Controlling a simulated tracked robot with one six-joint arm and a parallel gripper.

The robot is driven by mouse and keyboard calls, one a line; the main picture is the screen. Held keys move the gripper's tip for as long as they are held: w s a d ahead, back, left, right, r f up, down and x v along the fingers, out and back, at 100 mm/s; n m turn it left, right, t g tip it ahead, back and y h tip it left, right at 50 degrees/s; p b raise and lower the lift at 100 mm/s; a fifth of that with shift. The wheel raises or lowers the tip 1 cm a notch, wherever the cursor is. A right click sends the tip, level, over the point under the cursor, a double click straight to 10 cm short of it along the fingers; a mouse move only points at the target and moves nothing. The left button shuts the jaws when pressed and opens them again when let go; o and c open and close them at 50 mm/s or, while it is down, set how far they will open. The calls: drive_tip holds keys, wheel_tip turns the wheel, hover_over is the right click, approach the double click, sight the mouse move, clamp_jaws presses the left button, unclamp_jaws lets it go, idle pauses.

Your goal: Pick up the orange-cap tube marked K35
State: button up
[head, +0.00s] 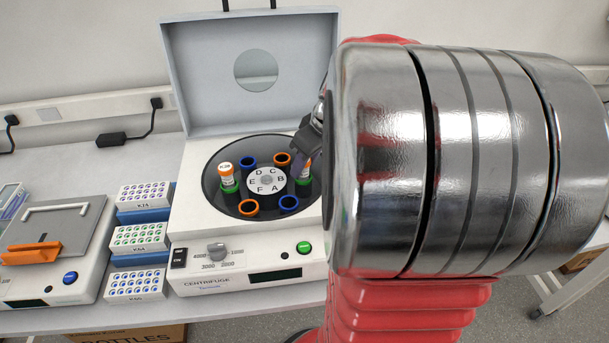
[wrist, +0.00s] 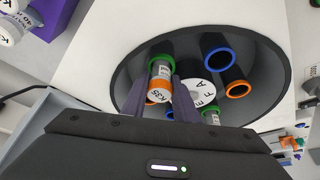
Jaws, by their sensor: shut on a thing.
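The centrifuge (head: 245,270) has its lid (head: 200,75) raised behind the rotor. Blue- and orange-ringed holes around the hub look empty. Several tube racks (head: 142,238) stand to the left, beside a grey device (head: 55,270) with an orange handle. My arm hides the right side.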

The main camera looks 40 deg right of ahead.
wheel_tip(320, 180, up, 10)
drive_tip(key=shift+r, duration=0.1)
idle(0.6)
idle(0.5)
